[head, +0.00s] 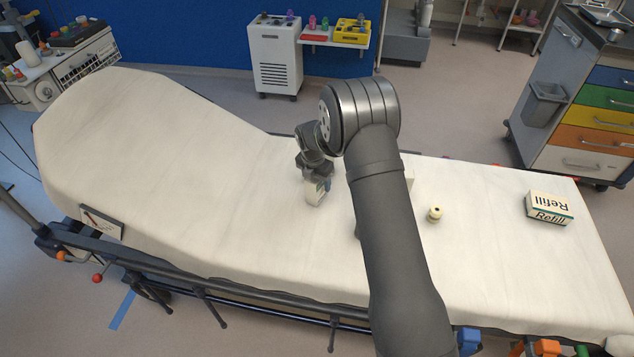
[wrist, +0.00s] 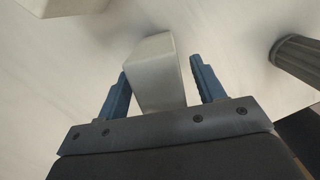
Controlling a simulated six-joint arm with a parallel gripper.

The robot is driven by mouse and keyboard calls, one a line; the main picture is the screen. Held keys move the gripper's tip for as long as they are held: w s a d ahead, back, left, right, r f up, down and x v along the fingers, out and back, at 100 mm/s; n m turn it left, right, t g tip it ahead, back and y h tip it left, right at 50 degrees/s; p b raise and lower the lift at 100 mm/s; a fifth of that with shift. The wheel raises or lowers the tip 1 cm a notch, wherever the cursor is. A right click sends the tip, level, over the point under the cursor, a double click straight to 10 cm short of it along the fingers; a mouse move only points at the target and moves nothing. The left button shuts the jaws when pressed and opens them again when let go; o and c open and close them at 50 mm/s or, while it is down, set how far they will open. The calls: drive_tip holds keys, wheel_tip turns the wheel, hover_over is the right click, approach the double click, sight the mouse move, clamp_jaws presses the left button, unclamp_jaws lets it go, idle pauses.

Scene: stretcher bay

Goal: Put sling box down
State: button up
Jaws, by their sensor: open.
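A plain pale box (wrist: 156,72), which I take to be the sling box, stands between the two blue fingers of my gripper (wrist: 160,84) in the wrist view. The fingers are open, with a gap showing on its right side; the left finger is close to its side. In the head view my gripper (head: 314,182) is low over the white stretcher sheet (head: 230,190), left of my arm. The pale box (head: 316,193) shows there at the fingertips, seemingly on the sheet. No label on it can be read.
A box marked Refill (head: 549,208) and a small cream roll (head: 435,214) lie on the sheet to the right. My arm partly hides another pale object (head: 409,181). In the wrist view a dark ribbed cylinder (wrist: 296,58) stands at right. The stretcher's left half is largely clear.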

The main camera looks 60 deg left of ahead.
drive_tip(key=r, duration=0.3)
drive_tip(key=s+r, duration=0.1)
drive_tip(key=r, duration=0.7)
drive_tip(key=shift+s+d+r, duration=0.1)
drive_tip(key=shift+s+d, duration=0.2)
drive_tip(key=f, duration=0.4)
drive_tip(key=w+f, duration=0.1)
drive_tip(key=f, duration=0.7)
drive_tip(key=shift+w+a+f, duration=0.15)
drive_tip(key=shift+w+a, duration=0.2)
drive_tip(key=shift+r, duration=1.9)
